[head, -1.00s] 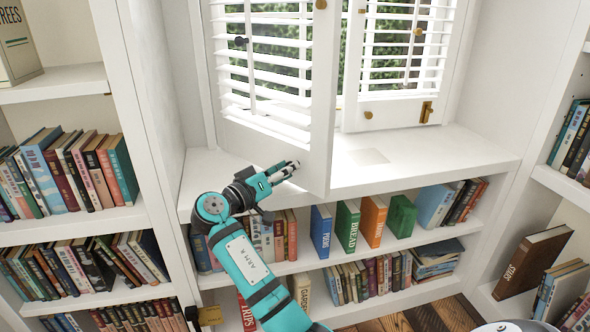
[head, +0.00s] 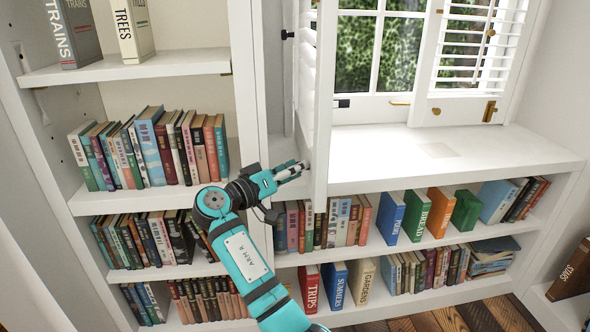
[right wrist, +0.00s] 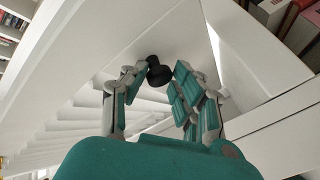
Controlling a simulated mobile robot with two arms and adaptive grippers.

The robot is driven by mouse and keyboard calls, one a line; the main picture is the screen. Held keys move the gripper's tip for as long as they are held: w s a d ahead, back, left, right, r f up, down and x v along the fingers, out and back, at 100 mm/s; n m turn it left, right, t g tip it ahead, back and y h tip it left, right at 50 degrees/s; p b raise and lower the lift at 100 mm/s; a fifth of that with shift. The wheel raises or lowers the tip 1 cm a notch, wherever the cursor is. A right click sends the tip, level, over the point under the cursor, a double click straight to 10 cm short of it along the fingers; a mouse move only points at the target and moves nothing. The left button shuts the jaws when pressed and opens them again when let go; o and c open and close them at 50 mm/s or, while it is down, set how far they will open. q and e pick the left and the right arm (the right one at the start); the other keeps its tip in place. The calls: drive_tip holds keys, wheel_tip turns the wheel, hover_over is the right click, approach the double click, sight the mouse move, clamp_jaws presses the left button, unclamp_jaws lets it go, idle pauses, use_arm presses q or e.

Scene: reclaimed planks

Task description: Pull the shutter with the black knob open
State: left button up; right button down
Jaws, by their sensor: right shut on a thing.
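The left shutter (head: 323,100), a white louvred panel, stands swung out from the window, nearly edge-on in the head view. The black knob (right wrist: 158,72) is on its white frame and shows between the fingers in the right wrist view. My right gripper (head: 303,167) is at the shutter's lower part, by its free edge. In the right wrist view its fingers (right wrist: 159,75) are shut on the black knob. In the head view the knob is mostly hidden by the fingers. My left gripper is not in view.
The right shutter (head: 483,45), also louvred, has a brass latch (head: 489,111) and covers the window's right part. The white sill (head: 480,155) is clear. Shelves with several books stand below and at left; the left bookcase's side (head: 252,80) is close to the open shutter.

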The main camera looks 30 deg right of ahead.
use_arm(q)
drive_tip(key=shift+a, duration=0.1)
use_arm(e)
drive_tip(key=shift+w+a+r+t, duration=0.15)
drive_tip(key=shift+w+r+t, duration=0.15)
drive_tip(key=shift+w, duration=0.05)
drive_tip(key=c, duration=1.3)
unclamp_jaws()
drive_tip(key=shift+w, duration=0.1)
drive_tip(key=shift+o, duration=1.2)
drive_tip(key=shift+w+f, duration=0.2)
drive_tip(key=shift+f, duration=0.15)
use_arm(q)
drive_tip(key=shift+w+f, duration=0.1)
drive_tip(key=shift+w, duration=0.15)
use_arm(e)
drive_tip(key=shift+s, duration=0.15)
drive_tip(key=v, duration=0.7)
drive_tip(key=shift+a, duration=0.2)
